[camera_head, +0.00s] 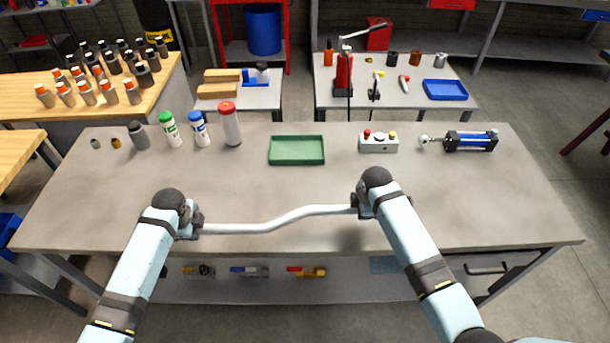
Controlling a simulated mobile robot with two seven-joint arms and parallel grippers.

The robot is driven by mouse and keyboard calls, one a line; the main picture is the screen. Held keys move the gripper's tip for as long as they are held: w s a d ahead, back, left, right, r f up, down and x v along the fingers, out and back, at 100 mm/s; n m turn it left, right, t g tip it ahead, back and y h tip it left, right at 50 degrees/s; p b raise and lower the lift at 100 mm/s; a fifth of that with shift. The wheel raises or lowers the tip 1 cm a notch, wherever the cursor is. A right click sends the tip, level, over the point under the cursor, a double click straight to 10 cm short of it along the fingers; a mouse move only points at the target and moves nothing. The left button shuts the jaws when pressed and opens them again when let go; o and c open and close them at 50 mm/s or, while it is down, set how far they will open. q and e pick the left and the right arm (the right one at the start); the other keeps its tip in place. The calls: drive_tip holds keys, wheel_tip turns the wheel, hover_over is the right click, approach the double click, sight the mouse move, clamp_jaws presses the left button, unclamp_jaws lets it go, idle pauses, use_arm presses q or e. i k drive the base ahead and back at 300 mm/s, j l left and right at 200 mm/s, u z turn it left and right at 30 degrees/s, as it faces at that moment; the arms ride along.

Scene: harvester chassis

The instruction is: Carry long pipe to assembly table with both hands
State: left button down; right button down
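A long, pale, bent pipe (280,222) spans between my two grippers, over the front part of a large grey table (325,185). My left gripper (194,228) is at the pipe's left end and seems closed around it. My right gripper (360,208) is at the pipe's right end in the same way. The wrists partly hide both fingertips and the pipe's ends. I cannot tell whether the pipe touches the tabletop or hangs just above it.
A green tray (297,150), a button box (379,143), a blue cylinder actuator (470,141) and several bottles (230,124) stand along the table's back half. Smaller tables stand behind. A lower shelf (330,285) holds small tools. The tabletop's middle is clear.

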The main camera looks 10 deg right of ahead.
sight(421, 204)
drive_tip(key=l, duration=1.9)
drive_tip(key=i+l, duration=0.15)
drive_tip(key=l, duration=0.3)
